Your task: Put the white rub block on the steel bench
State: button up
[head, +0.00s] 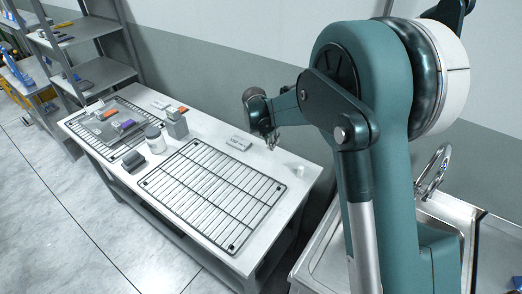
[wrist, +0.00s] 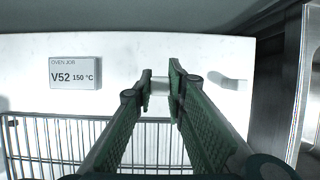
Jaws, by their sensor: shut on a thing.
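My gripper (head: 272,143) is over the right back part of a pale-topped bench (head: 210,130). In the wrist view my gripper (wrist: 162,86) has its two green fingers closed on a small white block (wrist: 161,87), which looks like the white rub block. The fingers hide its sides. In the head view the held block is too small to make out. I cannot tell whether it touches the bench top. A steel sink bench (head: 323,250) stands to the right of the pale bench.
A card reading V52 150 °C (wrist: 75,73) lies left of my gripper. A small white piece (wrist: 228,80) lies to its right. A wire rack (head: 213,192) covers the bench front. Jars, small blocks and another rack (head: 107,153) fill the left. A tap (head: 433,172) stands by the sink.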

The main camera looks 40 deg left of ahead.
jog(key=shift+f, duration=2.35)
jog(key=shift+f, duration=1.9)
jog(key=shift+f+b, duration=0.2)
jog(key=shift+b, duration=0.1)
jog(key=o, duration=0.9)
jog(key=shift+r, duration=0.2)
jog(key=shift+p+v, duration=0.35)
jog(key=shift+v, duration=5.7)
